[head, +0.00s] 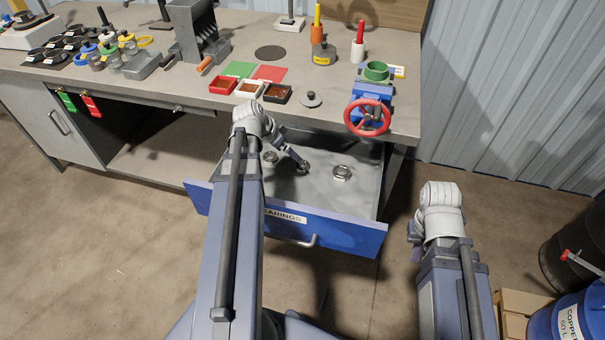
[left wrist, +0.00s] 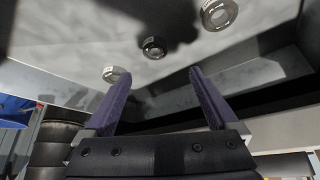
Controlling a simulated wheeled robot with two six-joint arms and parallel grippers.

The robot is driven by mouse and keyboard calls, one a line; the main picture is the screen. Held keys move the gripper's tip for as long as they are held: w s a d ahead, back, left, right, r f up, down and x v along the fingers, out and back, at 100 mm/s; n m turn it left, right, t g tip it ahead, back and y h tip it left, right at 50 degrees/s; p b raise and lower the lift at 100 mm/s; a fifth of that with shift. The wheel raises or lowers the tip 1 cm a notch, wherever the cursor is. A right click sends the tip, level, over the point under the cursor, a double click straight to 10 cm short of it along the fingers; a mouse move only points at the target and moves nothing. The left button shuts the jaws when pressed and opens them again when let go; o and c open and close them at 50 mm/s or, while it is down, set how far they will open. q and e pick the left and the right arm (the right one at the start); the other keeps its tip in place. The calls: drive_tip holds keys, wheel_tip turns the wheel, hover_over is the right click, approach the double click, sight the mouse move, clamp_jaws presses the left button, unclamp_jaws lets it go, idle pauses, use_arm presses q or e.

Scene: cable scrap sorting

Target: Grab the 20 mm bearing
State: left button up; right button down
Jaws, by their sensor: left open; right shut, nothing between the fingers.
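Three metal ring bearings lie in the open drawer (head: 347,207): a left one (head: 269,158), a middle one (head: 303,169) and a right one (head: 341,173). I cannot read their sizes. The left wrist view shows three bearings too: a pale one (left wrist: 115,75), a dark one (left wrist: 153,47) and a larger-looking one (left wrist: 218,14). My left gripper (left wrist: 161,75) is open and empty, its fingers apart below the dark bearing in that view. In the head view my left gripper is over the drawer, near the middle bearing. My right gripper (head: 415,247) is shut and empty, right of the drawer, partly hidden by its wrist.
The drawer's blue front carries a partly hidden label. Above it, the workbench (head: 190,95) holds small trays (head: 277,94), a vise with a red wheel (head: 367,117) and other tools. Blue and dark drums (head: 560,325) stand at the lower right.

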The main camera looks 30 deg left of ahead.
sight(302, 165)
use_arm(q)
wheel_tip(302, 165, down, 2)
drive_tip(key=shift+f+b, duration=0.1)
drive_tip(key=shift+b, duration=0.4)
use_arm(e)
wheel_tip(302, 165, down, 2)
use_arm(q)
drive_tip(key=shift+b+x, duration=0.9)
drive_tip(key=shift+x, duration=0.05)
drive_tip(key=shift+d+b+x, duration=0.25)
drive_tip(key=shift+b+x, duration=0.95)
drive_tip(key=shift+x, duration=0.25)
drive_tip(key=shift+d+b+x, duration=0.2)
drive_tip(key=shift+b+x, duration=1)
drive_tip(key=shift+x, duration=0.3)
use_arm(e)
wheel_tip(302, 165, down, 7)
drive_tip(key=shift+r, duration=0.2)
use_arm(q)
clamp_jaws()
